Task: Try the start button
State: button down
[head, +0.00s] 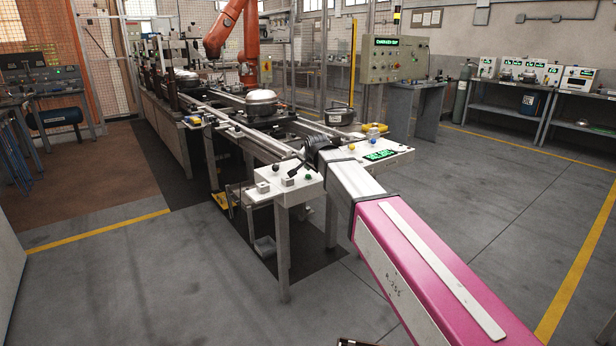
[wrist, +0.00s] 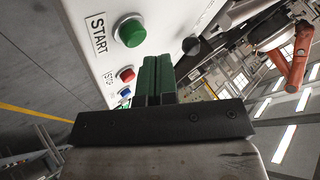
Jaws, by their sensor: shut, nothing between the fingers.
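A white control panel (wrist: 85,12) fills the upper left of the wrist view. On it is a round green button (wrist: 132,32) beside a START label (wrist: 97,33). A red button (wrist: 125,75) with a STOP label and a blue button (wrist: 125,92) sit further along. My gripper (wrist: 158,62) is shut and empty. Its green fingertips are beside the row of buttons, off the green button; I cannot tell whether they touch the panel. In the head view my gripper (head: 291,177) is over the white box (head: 285,190) at the conveyor's near end, partly hiding its top.
A second white panel (head: 400,157) with a green display is right of my arm. The conveyor (head: 232,117) carries a silver compressor (head: 260,103). An orange robot arm (head: 234,30) stands behind it, and also shows in the wrist view (wrist: 297,65). The floor in front is mostly clear.

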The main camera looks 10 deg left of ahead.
jog(key=shift+r, duration=0.1)
jog(key=shift+r, duration=2.45)
jog(key=s+d+f+n+g+h, duration=0.1)
jog(key=s+d+f+g, duration=0.15)
jog(key=d+f, duration=0.85)
jog(key=s+d+f+n+g+h, duration=0.15)
jog(key=s+d+f, duration=0.25)
jog(key=d+f, duration=0.6)
jog(key=s+d+f+g, duration=0.1)
jog(key=s+d+f, duration=0.3)
jog(key=s+d, duration=0.2)
jog(key=s+d+f+n+g+h, duration=0.1)
jog(key=s+d+f, duration=0.3)
jog(key=d, duration=0.5)
jog(key=s+d+f+g, duration=0.2)
jog(key=s+d+f, duration=0.2)
jog(key=s+d, duration=0.3)
jog(key=shift+s+d+f, duration=0.3)
jog(key=shift+s+d, duration=0.05)
jog(key=shift+s, duration=0.3)
